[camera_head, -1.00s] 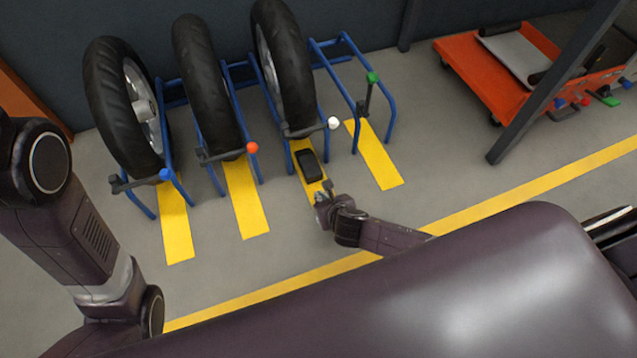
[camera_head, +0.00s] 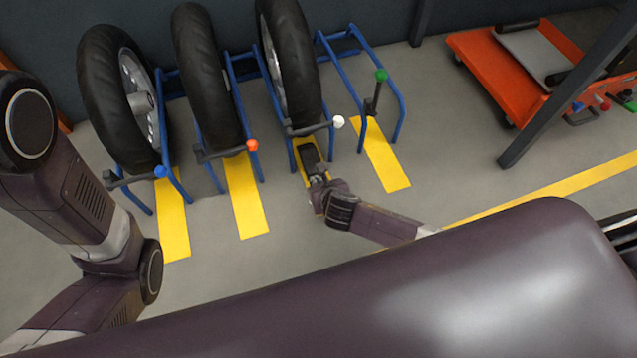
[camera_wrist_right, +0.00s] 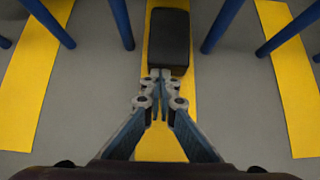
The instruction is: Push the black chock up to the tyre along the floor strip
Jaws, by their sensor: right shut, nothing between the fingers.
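The black chock (camera_head: 311,155) lies on the third yellow floor strip (camera_head: 303,172), just in front of the third tyre (camera_head: 291,66) in the blue rack. The chock also shows in the right wrist view (camera_wrist_right: 168,40), lying along the strip (camera_wrist_right: 160,146). My right gripper (camera_head: 318,178) is low over that strip, at the near end of the chock. In the right wrist view its fingers (camera_wrist_right: 160,76) are shut and empty, with the tips at or touching the chock's near edge. Whether the chock touches the tyre is hard to tell. My left gripper is out of view.
Blue rack rails stand on both sides of the strip. A lever with a white knob (camera_head: 338,122) crosses near the tyre's foot. A green-knobbed lever (camera_head: 380,76) stands at the empty bay. An orange cart (camera_head: 483,63) and a dark post (camera_head: 562,90) are at right.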

